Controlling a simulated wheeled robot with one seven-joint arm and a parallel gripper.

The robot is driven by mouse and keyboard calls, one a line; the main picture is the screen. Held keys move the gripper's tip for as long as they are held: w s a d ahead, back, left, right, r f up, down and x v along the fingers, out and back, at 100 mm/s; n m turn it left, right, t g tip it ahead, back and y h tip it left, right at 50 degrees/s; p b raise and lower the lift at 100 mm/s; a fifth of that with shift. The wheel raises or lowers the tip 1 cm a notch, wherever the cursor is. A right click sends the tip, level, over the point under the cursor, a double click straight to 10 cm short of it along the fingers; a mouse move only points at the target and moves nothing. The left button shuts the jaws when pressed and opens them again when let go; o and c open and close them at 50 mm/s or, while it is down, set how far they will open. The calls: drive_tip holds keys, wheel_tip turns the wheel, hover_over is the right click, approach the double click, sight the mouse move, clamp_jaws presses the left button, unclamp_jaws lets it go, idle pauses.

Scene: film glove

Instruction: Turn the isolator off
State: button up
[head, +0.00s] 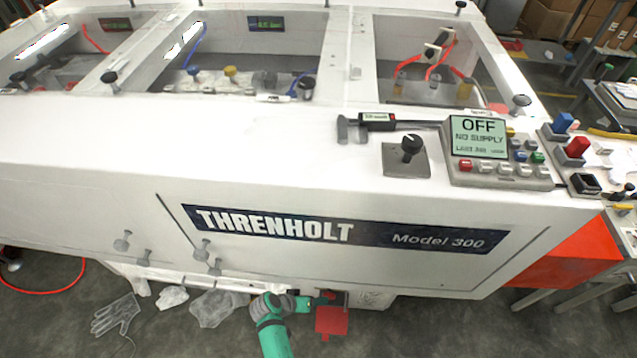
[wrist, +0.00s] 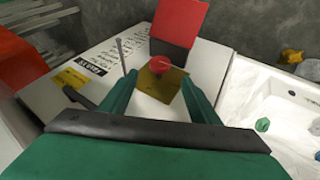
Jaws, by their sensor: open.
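In the wrist view, the isolator is a small red knob (wrist: 163,64) on a yellow plate (wrist: 174,83). My gripper (wrist: 158,78) is open, with one green finger on each side of the knob and plate. I cannot tell whether the fingers touch the knob. In the head view, my gripper (head: 305,304) is low under the front of the white machine, beside a red flap (head: 331,320). The knob cannot be made out clearly there. The display (head: 478,135) on top of the machine reads "OFF" and "NO SUPPLY".
A red flap (wrist: 180,20) stands just beyond the knob, and a thin rod (wrist: 121,55) rises left of it. The machine's front (head: 110,215) overhangs my arm. A glove (head: 115,314) and crumpled film (head: 216,307) lie to the left.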

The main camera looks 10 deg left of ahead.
drive_tip(key=s+r+t+y, duration=0.2)
drive_tip(key=s+y, duration=0.1)
drive_tip(key=s, duration=0.5)
drive_tip(key=s+r+t+y, duration=0.1)
drive_tip(key=s+r+y, duration=0.2)
drive_tip(key=s, duration=0.5)
drive_tip(key=s+d+r+t, duration=0.2)
drive_tip(key=s+r, duration=0.1)
drive_tip(key=r, duration=0.7)
drive_tip(key=s+d+r+t, duration=0.2)
drive_tip(key=s+r+t, duration=0.1)
drive_tip(key=r, duration=0.8)
drive_tip(key=s+d+r+t, duration=0.2)
drive_tip(key=s+r, duration=0.1)
drive_tip(key=r, duration=0.7)
drive_tip(key=shift+s+r+t, duration=0.15)
drive_tip(key=shift+r+t, duration=0.25)
drive_tip(key=shift+c, duration=0.5)
